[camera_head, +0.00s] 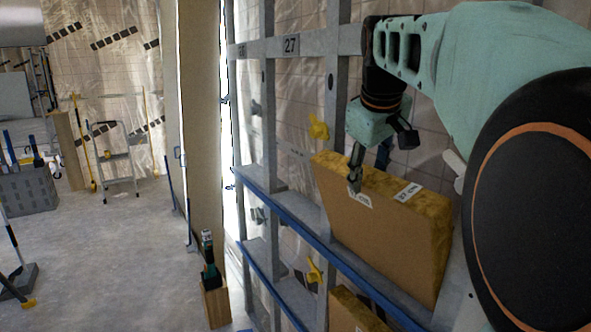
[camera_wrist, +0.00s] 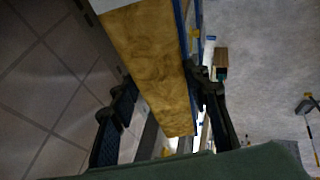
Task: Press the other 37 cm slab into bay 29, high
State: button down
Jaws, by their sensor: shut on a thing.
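A thick brown-faced slab (camera_head: 380,220) with a yellow fibrous edge and "37 cm" labels stands tilted by the metal frame in the head view. My gripper (camera_head: 368,168) is shut across its top edge, one finger on the near brown face, the other mostly hidden behind. In the wrist view the slab's yellow edge (camera_wrist: 150,50) runs between the two fingers of my gripper (camera_wrist: 158,88). Part of the slab's right side is close to my arm. A plate reads 27 (camera_head: 290,45); the plate to its left is too blurred to read surely. I cannot make out a 29.
Blue-edged rails (camera_head: 300,225) cross the grey frame. Yellow clips (camera_head: 318,127) show in it. Another brown slab (camera_head: 350,312) sits lower down. A wooden block with a bottle-like tool (camera_head: 215,300) stands on the floor by the frame. The floor (camera_head: 110,260) to the left is largely clear.

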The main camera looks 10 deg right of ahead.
jog(key=shift+d, duration=0.1)
jog(key=c, duration=1)
grip_release()
jog(key=shift+f, duration=0.15)
jog(key=shift+c, duration=0.2)
